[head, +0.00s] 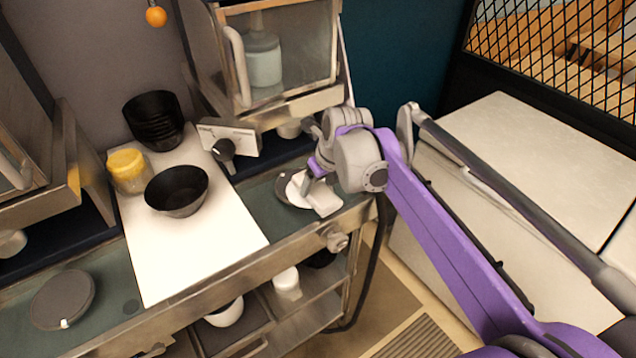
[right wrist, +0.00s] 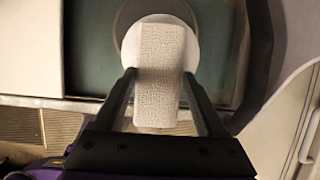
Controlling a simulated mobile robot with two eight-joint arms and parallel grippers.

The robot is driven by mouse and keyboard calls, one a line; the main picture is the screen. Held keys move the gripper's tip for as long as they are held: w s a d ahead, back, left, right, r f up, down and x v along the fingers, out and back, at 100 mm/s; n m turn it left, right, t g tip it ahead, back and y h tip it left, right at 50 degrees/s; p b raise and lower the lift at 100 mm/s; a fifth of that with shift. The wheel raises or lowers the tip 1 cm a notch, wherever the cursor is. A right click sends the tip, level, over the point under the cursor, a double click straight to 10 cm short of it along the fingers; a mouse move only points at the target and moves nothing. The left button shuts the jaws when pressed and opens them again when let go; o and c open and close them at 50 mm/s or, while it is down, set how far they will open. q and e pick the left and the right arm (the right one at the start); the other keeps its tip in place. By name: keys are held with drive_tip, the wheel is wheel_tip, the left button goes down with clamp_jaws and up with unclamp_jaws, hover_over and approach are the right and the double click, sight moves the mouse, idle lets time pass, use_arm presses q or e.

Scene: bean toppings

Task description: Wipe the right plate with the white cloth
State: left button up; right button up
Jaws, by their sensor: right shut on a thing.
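The white cloth (head: 325,202) is a textured block-like piece held by my right gripper (head: 309,184). In the right wrist view the cloth (right wrist: 160,60) sits between the two fingers, which are shut on it. The right plate (head: 283,184) is dark and round, on the green counter surface at the right end. It also shows at the top of the right wrist view (right wrist: 126,18). A white round patch (head: 293,190) lies on the plate, partly under the cloth. Whether the cloth touches the plate is hard to tell. My left gripper is not in view.
Another dark plate (head: 62,300) lies at the left. A white board (head: 185,255) holds a black bowl (head: 178,190), stacked black bowls (head: 153,120) and a yellow-lidded jar (head: 128,171). A glass-fronted cabinet (head: 278,55) stands behind the right plate. A knob unit (head: 228,138) is nearby.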

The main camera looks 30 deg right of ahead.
drive_tip(key=shift+f, duration=0.4)
idle(0.3)
drive_tip(key=shift+w+a, duration=0.15)
drive_tip(key=shift+w, duration=1.6)
drive_tip(key=shift+s, duration=0.1)
drive_tip(key=shift+s, duration=1.7)
drive_tip(key=shift+w, duration=0.15)
drive_tip(key=shift+w, duration=1.6)
drive_tip(key=shift+s, duration=1.75)
